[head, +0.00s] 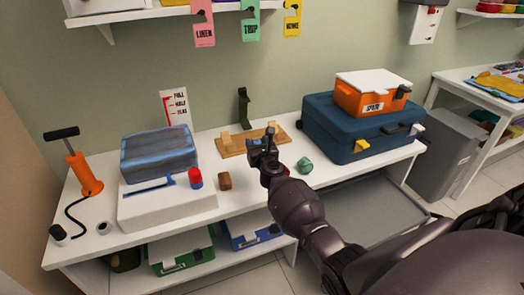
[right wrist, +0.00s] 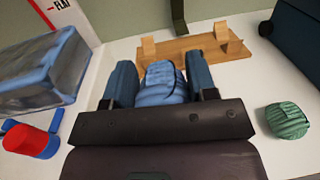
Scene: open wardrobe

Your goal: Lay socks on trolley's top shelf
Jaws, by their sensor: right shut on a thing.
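My right gripper (head: 263,147) is shut on a rolled blue sock bundle (right wrist: 161,86), which sits between its fingers in the right wrist view. The gripper is over the white bench, in front of a wooden stand; I cannot tell its exact height. A rolled green sock bundle (head: 305,165) lies on the bench just right of the gripper, and also shows in the right wrist view (right wrist: 288,120). A grey, rimmed tray-like surface (head: 416,205) stands low in front of the bench, partly hidden by my arm; it may be the trolley's top shelf. My left gripper is not in view.
A wooden stand (head: 231,147) is behind the gripper. A blue case (head: 330,135) with an orange box (head: 368,97) stands right.

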